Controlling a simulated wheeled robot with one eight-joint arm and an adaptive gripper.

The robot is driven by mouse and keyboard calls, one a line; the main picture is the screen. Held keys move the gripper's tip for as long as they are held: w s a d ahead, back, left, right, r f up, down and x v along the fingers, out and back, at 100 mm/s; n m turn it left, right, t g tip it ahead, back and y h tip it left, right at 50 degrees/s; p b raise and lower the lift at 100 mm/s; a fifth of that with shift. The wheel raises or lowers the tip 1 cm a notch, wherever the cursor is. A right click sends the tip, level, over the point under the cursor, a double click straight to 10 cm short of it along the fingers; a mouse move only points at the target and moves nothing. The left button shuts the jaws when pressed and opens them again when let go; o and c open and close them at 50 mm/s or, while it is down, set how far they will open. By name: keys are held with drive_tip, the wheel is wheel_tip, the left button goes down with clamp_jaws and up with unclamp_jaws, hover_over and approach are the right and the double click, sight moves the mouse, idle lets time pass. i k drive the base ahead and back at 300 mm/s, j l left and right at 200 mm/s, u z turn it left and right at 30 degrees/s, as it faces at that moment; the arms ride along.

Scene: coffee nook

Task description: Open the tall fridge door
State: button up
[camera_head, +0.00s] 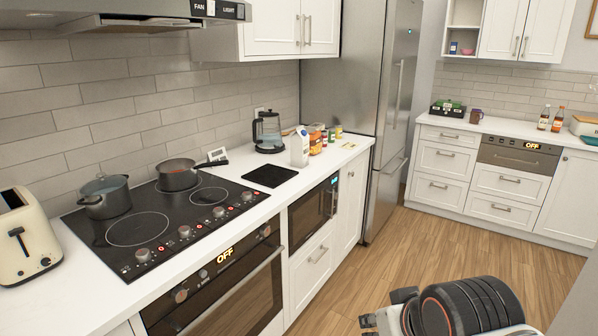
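The tall fridge (350,92) is stainless steel and stands past the end of the left counter. Its upper door (404,75) looks shut and faces right, with a long vertical handle (397,92). A lower door or drawer (387,195) with its own handle (395,166) is below it, also shut. Part of my arm (465,308), dark and round with a pale part, shows at the bottom right, well short of the fridge. The fingertips of my gripper cannot be made out, so its state is not shown.
The wooden floor (405,245) between the counters is clear up to the fridge. The left counter (325,172) holds a cooktop (165,222), a toaster (22,235), a kettle (268,132) and a carton (300,147). White drawers (440,160) stand at the back right.

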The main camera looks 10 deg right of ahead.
sight(404, 17)
drive_tip(key=i+l+z, duration=0.25)
drive_tip(key=i+z, duration=0.65)
drive_tip(key=i, duration=0.15)
drive_tip(key=i+j+z, duration=0.15)
drive_tip(key=i+z, duration=0.3)
drive_tip(key=i, duration=0.1)
